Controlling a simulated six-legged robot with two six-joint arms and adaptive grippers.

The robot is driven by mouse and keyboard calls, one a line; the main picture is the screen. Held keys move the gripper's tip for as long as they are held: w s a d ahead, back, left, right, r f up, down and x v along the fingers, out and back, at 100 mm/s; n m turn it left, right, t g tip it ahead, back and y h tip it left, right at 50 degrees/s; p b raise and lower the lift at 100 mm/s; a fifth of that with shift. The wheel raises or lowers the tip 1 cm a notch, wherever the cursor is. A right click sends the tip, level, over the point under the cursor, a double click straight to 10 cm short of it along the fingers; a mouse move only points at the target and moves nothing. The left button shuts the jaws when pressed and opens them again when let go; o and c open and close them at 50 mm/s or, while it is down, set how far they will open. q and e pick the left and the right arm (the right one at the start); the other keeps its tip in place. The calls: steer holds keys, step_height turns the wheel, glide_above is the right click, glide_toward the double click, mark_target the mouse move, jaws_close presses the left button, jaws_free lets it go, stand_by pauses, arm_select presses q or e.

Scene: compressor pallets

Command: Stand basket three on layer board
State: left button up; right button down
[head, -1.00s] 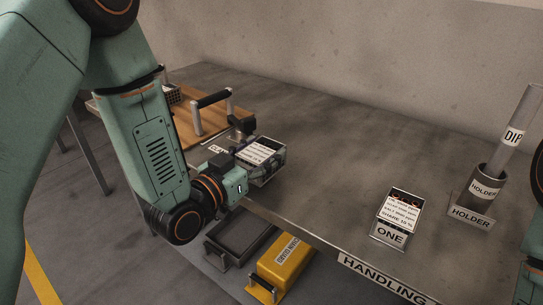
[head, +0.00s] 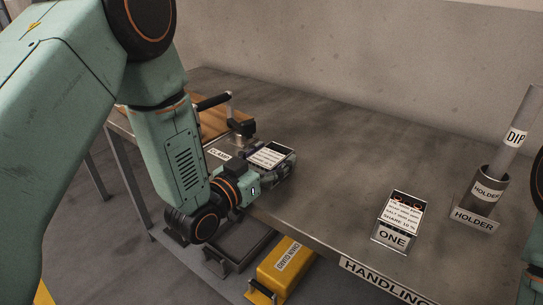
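A small metal basket (head: 270,154) with a white printed card on top sits at the left part of the handling table; its number is hidden. My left gripper (head: 268,162) reaches it from the near left, with its fingers along the basket's sides, and appears shut on it. Whether the basket's bottom touches the table is hidden. A brown board (head: 212,120), likely the layer board, lies at the far left with a bar handle above it. Its label does not show. My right gripper is out of view; only bits of my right arm show at the right edge.
Basket ONE (head: 393,236) stands near the table's front edge. A holder (head: 487,195) with a DIP tube (head: 516,134) stands at the right. A dark clamp (head: 243,127) is just behind the held basket. A yellow box (head: 283,270) and a grey tray (head: 238,248) are below the table.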

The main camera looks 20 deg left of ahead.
arm_select(q)
steer(key=shift+o, duration=1)
